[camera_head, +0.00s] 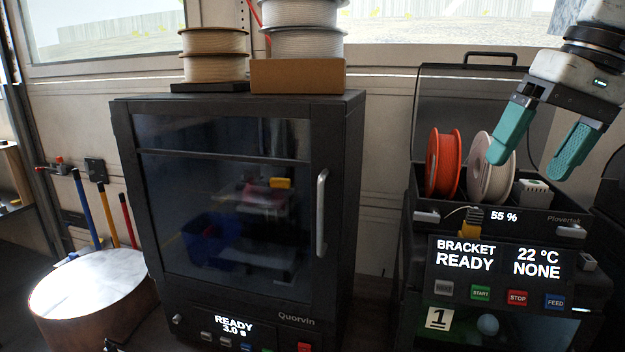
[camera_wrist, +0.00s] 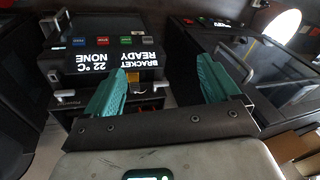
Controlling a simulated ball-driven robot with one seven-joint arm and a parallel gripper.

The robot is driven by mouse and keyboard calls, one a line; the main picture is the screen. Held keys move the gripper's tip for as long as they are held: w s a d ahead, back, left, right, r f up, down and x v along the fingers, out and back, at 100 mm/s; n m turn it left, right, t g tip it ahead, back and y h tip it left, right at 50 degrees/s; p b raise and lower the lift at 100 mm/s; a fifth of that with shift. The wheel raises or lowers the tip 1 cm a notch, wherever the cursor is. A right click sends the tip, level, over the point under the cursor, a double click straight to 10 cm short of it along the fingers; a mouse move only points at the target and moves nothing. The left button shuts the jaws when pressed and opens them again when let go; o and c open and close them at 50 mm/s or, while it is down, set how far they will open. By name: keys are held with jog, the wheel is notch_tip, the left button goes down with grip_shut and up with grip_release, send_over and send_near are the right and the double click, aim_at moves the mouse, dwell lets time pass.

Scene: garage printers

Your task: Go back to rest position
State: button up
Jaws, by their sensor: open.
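My gripper (camera_head: 528,150) has two teal fingers and is at the upper right in the head view. Its fingers are spread apart with nothing between them. It hangs in front of and above the open spool box of the right printer (camera_head: 500,262). In the wrist view my gripper (camera_wrist: 160,85) also shows open and empty, with the printer's screen beyond the fingers. That screen reads BRACKET READY, 22 °C and NONE.
A red spool (camera_head: 445,163) and a white spool (camera_head: 490,165) stand in the open box. A large dark printer (camera_head: 345,200) with a closed glass door stands left of it. Several spools and a cardboard box (camera_head: 298,76) sit on top. A round drum (camera_head: 92,285) stands at lower left.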

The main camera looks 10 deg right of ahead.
jog(key=w+a+f+t+y, duration=0.1)
jog(key=w+a+f+y, duration=0.15)
jog(key=f, duration=0.65)
jog(key=w+a+f+n+t+y+b, duration=0.15)
jog(key=a+f, duration=0.25)
jog(key=f, duration=0.5)
jog(key=w+a+f+t+y, duration=0.1)
jog(key=w+a+f, duration=0.25)
jog(key=f, duration=0.65)
jog(key=s+a+f+m+h, duration=0.1)
jog(key=s+f, duration=0.5)
jog(key=f, duration=0.3)
jog(key=s+a+f+m+h, duration=0.1)
jog(key=s+f, duration=0.5)
jog(key=f, duration=0.4)
jog(key=s+d+f+g+h, duration=0.1)
jog(key=s+d+f, duration=0.1)
jog(key=s+f, duration=0.2)
jog(key=s+d+f+g+h, duration=0.2)
jog(key=s+d+f, duration=0.1)
jog(key=s, duration=0.8)
jog(key=s+d+f+g+h, duration=0.1)
jog(key=s+d+f+h, duration=0.1)
jog(key=s+f, duration=0.3)
jog(key=s+n, duration=0.1)
jog(key=s, duration=0.2)
jog(key=shift+s+d+f+g+b, duration=0.2)
jog(key=shift+d+g+b, duration=0.1)
jog(key=shift+g+b, duration=0.1)
